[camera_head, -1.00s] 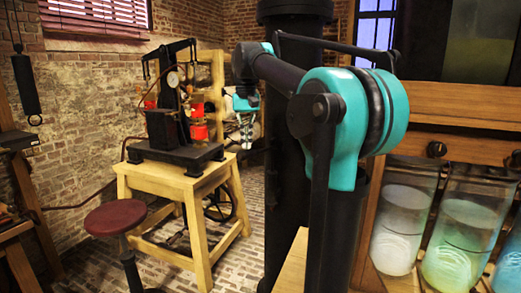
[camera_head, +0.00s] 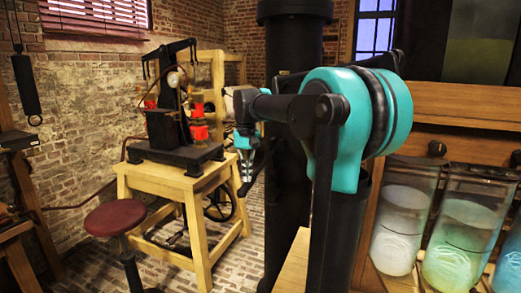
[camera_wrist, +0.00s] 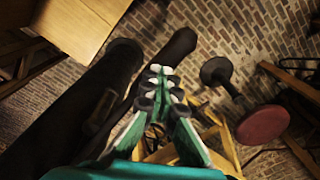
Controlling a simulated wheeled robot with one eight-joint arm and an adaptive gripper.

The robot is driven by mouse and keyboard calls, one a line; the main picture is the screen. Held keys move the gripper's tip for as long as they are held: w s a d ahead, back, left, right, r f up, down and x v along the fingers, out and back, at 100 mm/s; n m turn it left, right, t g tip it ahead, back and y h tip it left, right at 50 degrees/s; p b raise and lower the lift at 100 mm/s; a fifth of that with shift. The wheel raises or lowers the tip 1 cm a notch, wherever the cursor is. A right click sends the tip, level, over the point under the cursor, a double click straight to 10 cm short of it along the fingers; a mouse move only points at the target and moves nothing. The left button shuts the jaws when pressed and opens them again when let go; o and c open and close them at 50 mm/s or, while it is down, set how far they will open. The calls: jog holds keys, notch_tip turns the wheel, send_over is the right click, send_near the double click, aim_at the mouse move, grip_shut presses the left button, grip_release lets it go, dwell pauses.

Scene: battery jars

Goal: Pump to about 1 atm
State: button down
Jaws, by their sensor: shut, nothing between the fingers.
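The black pump (camera_head: 172,125) stands on a wooden table (camera_head: 150,180) at the left of the head view, with a lever arm (camera_head: 172,48) across its top. A round pale gauge (camera_head: 174,79) sits on its front; its needle is too small to read. Red parts (camera_head: 198,132) show at the pump's right side. My gripper (camera_head: 243,188) hangs pointing down to the right of the pump table, apart from the pump. It is shut and empty. In the wrist view its fingers (camera_wrist: 163,72) meet over the brick floor.
A stool with a dark red seat (camera_head: 115,217) stands before the table; the seat also shows in the wrist view (camera_wrist: 262,124). A black column (camera_head: 291,50) rises behind my arm. Glass jars (camera_head: 402,215) with pale liquid stand at the right. Some brick floor is clear.

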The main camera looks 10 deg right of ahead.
notch_tip(320, 180, up, 13)
jog(key=shift+r, duration=0.2)
dwell(0.4)
notch_tip(320, 180, down, 14)
jog(key=shift+f, duration=0.1)
notch_tip(320, 180, up, 14)
jog(key=shift+r, duration=0.2)
dwell(0.6)
jog(key=shift+f, duration=0.1)
dwell(2.4)
jog(key=shift+r, duration=0.2)
